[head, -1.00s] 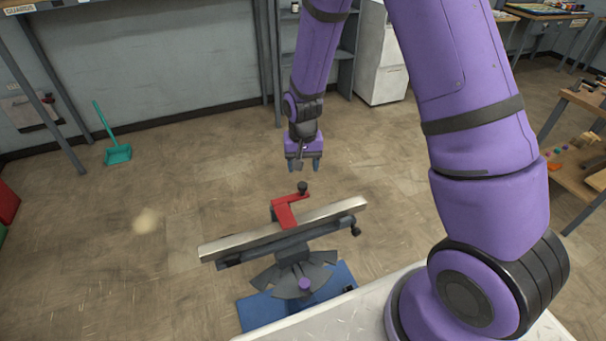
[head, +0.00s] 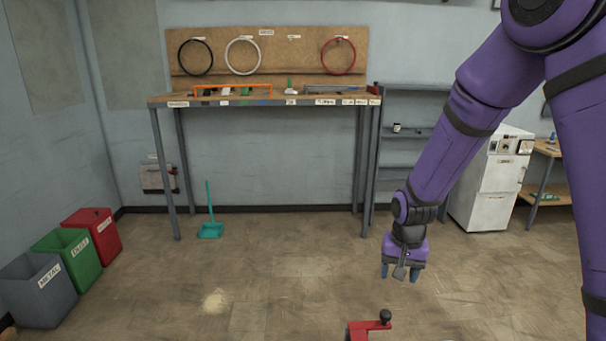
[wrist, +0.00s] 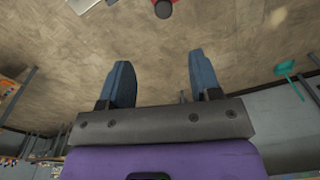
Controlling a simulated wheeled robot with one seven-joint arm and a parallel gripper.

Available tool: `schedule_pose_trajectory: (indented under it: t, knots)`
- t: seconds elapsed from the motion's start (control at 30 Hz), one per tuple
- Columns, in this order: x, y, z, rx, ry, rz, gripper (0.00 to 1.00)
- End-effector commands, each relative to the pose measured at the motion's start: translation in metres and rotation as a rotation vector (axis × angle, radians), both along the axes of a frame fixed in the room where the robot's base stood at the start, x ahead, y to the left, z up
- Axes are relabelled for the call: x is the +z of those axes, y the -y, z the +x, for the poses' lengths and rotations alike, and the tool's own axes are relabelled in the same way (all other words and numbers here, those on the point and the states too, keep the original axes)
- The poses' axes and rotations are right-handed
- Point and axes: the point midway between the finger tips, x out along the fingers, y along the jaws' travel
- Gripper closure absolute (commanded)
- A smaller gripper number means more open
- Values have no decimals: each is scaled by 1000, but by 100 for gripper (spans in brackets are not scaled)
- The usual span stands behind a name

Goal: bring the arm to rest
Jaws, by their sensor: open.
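My purple arm comes down from the upper right in the head view. My gripper (head: 400,273) points downward over the floor, its two blue-grey fingers apart with nothing between them. In the wrist view the open fingers (wrist: 162,82) stand clear of anything, with bare floor past them. The red clamp (head: 370,330) with its dark knob shows at the bottom edge of the head view, below and a little left of my gripper. The knob also shows at the top of the wrist view (wrist: 163,9). The rest of the stand under the clamp is out of the head view.
A workbench (head: 270,101) with a pegboard of rings stands at the back wall. Metal (head: 42,290), green (head: 72,255) and red (head: 95,233) bins stand at left. A teal dustpan (head: 210,230) and a pale patch (head: 215,300) are on the floor. A white cabinet (head: 490,185) stands at right.

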Motion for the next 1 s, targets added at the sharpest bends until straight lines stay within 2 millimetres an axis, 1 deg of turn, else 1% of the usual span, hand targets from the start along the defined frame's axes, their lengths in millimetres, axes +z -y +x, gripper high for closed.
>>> schedule_pose_trajectory:
  t: [0.03, 0.1, 0.27, 0.4, 0.57, 0.7, 0.87, 1.0]
  knots:
    - [21, 3, -3, 7, 23, 4, 42]
    - [44, 6, -9, 23, 44, 7, 42]
    - [92, 14, -28, 54, 91, 11, 42]
    - [132, 21, -48, 83, 133, 11, 42]
    - [171, 29, -76, 115, 182, 6, 42]
    - [202, 35, -103, 143, 223, -1, 42]
    - [231, 42, -137, 174, 271, -13, 42]
    - [251, 47, -169, 201, 313, -27, 42]
